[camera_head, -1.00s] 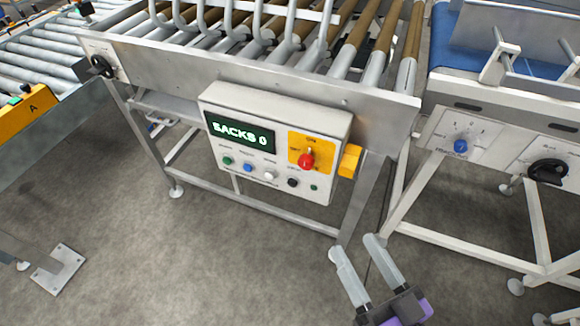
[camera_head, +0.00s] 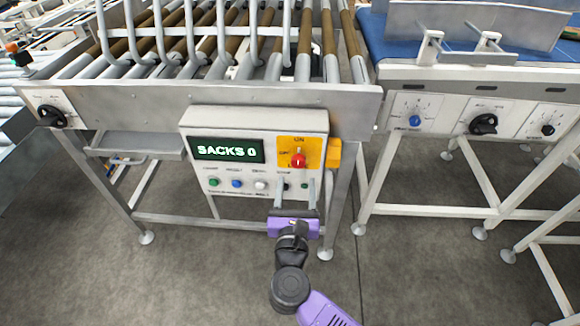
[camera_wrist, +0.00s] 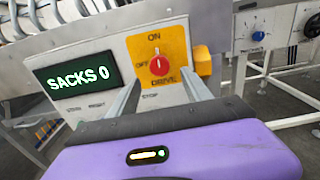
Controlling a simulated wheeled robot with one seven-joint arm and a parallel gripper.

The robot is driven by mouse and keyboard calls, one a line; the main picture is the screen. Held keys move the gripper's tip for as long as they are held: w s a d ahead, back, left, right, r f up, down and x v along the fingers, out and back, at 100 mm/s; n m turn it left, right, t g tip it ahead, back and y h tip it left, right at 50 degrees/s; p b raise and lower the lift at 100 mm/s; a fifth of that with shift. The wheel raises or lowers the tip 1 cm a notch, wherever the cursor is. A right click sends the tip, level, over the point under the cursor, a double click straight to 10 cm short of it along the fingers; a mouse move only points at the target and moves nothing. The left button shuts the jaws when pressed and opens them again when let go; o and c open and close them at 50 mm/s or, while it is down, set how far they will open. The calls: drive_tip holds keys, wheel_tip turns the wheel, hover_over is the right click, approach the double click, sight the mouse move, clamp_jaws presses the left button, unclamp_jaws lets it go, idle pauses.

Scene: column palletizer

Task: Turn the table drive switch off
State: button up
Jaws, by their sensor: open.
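The table drive switch is a red round knob (camera_head: 298,161) on a yellow plate (camera_head: 287,145), on the right side of the control box (camera_head: 225,121). In the wrist view the knob (camera_wrist: 159,66) carries a white mark that points up towards ON. OFF is printed to its left and DRIVE below it. My gripper (camera_head: 296,182) is open and empty, just below and in front of the knob. In the wrist view its two fingers (camera_wrist: 163,79) reach towards the plate, one either side of the knob's lower part, with no contact visible.
A lit display (camera_head: 228,150) reads SACKS 0, above a row of small buttons (camera_head: 237,183). A yellow block (camera_head: 334,153) sticks out at the box's right side. The roller table (camera_head: 235,97) is above. Other dials (camera_head: 483,124) are on the right machine.

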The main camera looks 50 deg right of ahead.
sight(298, 165)
drive_tip(key=p+x, duration=0.1)
drive_tip(key=x, duration=0.6)
drive_tip(key=shift+w+d, duration=0.25)
drive_tip(key=shift+d, duration=0.05)
drive_tip(key=shift+c, duration=0.3)
clamp_jaws()
drive_tip(key=shift+r, duration=0.1)
